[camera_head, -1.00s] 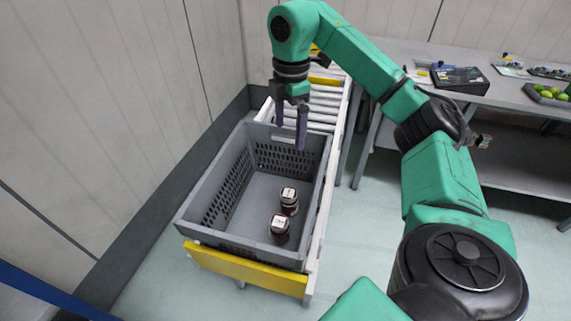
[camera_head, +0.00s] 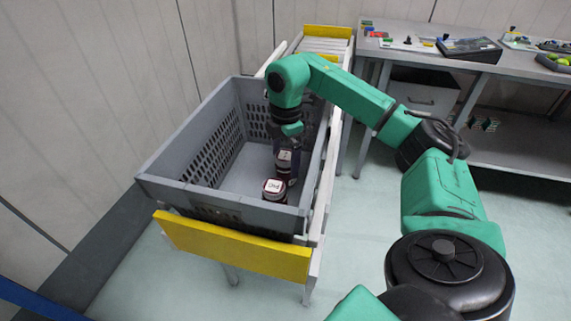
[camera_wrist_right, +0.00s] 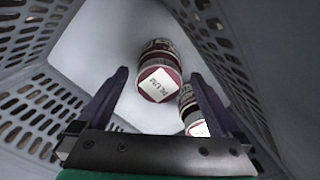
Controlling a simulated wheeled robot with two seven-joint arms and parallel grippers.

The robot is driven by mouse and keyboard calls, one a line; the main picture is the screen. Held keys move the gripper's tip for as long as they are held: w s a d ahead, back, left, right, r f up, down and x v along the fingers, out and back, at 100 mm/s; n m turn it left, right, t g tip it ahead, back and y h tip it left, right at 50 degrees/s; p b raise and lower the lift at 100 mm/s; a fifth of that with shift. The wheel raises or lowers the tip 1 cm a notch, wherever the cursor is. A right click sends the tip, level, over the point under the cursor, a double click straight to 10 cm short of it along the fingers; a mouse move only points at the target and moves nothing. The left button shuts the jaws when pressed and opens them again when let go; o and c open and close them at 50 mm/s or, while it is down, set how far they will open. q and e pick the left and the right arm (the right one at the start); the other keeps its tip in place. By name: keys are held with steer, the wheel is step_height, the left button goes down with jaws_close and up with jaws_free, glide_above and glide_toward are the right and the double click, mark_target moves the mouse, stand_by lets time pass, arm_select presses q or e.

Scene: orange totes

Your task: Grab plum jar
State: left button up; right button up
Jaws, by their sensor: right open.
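The plum jar (camera_wrist_right: 160,72), dark red with a white lid label reading PLUM, stands in the grey crate (camera_head: 165,183). In the wrist view it lies between the lines of my two fingers, untouched as far as I can see. My right gripper (camera_head: 287,148) is open and points down inside the crate, above and just behind that jar. My left gripper is not in view.
The crate's perforated walls surround the gripper closely, with the right wall nearest in the head view. The crate sits on a roller conveyor (camera_head: 325,45) with a yellow end plate (camera_head: 230,246). A workbench (camera_head: 400,58) with small items stands at back right. The crate's left floor is clear.

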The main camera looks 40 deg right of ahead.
step_height(320, 180, down, 3)
steer(key=shift+d+r, duration=0.1)
steer(key=c, duration=1.4)
jaws_close()
steer(key=shift+w+r, duration=0.1)
steer(key=shift+r, duration=0.05)
